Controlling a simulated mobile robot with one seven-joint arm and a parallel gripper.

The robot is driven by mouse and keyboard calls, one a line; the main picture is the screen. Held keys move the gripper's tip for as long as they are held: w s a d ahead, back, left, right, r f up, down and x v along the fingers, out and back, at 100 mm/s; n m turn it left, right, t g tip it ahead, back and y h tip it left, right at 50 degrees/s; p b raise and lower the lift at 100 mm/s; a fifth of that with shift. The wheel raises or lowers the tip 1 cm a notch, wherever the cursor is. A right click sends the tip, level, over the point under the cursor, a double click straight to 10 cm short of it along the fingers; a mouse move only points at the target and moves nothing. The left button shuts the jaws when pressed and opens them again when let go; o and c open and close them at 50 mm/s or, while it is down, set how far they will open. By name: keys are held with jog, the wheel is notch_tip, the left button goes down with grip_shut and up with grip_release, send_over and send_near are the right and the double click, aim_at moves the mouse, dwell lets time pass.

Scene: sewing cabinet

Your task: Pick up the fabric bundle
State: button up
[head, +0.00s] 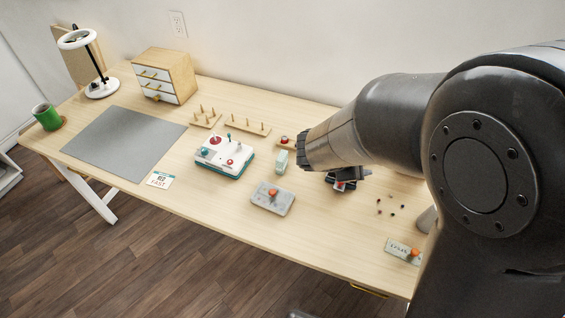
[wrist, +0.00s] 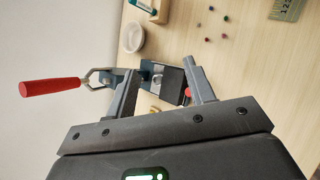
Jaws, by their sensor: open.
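I cannot make out a fabric bundle in either view. My gripper (wrist: 161,66) is open in the wrist view, with its two fingers spread apart. A dark block-like fixture (wrist: 168,80) shows between and beyond the fingers, joined to a metal piece with a red handle (wrist: 52,87) at the left. I cannot tell whether the fingers touch it. In the head view my arm hides most of the gripper area. A dark piece with some red (head: 341,185) shows below the arm's end.
A white bowl (wrist: 131,38) and several small beads show in the wrist view.

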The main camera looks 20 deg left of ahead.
jog(key=a+f+n+t+y, duration=0.1)
jog(key=a+f+n+t, duration=0.1)
jog(key=a+f+n, duration=0.3)
jog(key=a+f+n+t+y, duration=0.1)
jog(key=a+n, duration=0.2)
jog(key=a, duration=0.4)
jog(key=n+t+y, duration=0.2)
jog(key=n+y, duration=0.2)
jog(key=n, duration=0.3)
send_near(281, 156)
jog(key=shift+s+d+r, duration=0.1)
jog(key=shift+s+d, duration=0.05)
jog(key=shift+d, duration=0.4)
jog(key=shift+a+n, duration=0.15)
jog(key=shift+n, duration=0.15)
jog(key=x, duration=0.5)
jog(key=shift+s, duration=0.1)
jog(key=shift+a+x, duration=0.15)
jog(key=shift+x, duration=1.3)
jog(key=shift+a+x, duration=0.15)
jog(key=shift+x, duration=1.35)
jog(key=shift+c, duration=0.6)
jog(key=c, duration=0.9)
